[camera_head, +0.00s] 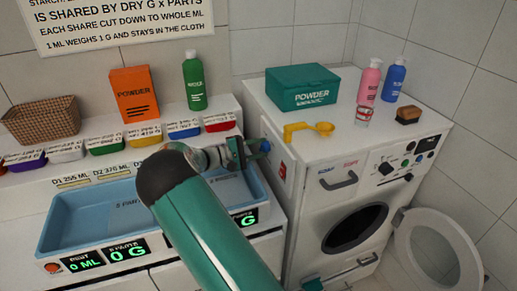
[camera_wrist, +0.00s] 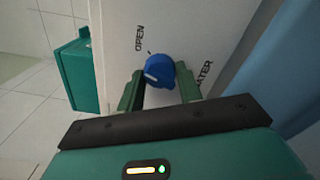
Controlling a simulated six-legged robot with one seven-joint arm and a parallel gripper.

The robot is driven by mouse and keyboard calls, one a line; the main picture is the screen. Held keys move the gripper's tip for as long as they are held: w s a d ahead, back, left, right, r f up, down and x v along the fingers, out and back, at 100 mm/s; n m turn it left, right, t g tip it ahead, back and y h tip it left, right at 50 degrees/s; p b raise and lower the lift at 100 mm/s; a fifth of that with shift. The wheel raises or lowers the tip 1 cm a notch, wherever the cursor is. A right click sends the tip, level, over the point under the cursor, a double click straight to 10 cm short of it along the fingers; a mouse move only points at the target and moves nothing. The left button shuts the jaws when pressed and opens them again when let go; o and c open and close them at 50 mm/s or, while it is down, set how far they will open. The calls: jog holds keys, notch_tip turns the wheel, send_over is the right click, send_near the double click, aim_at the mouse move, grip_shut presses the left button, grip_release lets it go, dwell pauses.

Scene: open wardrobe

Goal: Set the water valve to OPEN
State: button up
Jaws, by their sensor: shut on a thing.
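The water valve is a round blue knob (camera_wrist: 158,69) on the white side panel of the washing machine. In the wrist view the printed word OPEN (camera_wrist: 140,38) stands above and left of it, and a partly hidden label ending in "ATER" (camera_wrist: 204,76) stands to its right. A small pale mark shows on the knob's lower left face; I cannot tell its exact setting. My gripper (camera_wrist: 160,88) is shut on the knob, one green finger on each side. In the head view my gripper (camera_head: 250,148) reaches the knob (camera_head: 265,146) at the machine's left side.
The blue basin (camera_head: 85,220) lies left of my arm, with several coloured trays behind it.

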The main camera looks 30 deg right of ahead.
jog(key=m, duration=0.5)
jog(key=shift+a, duration=0.1)
dwell(0.6)
jog(key=o, duration=1)
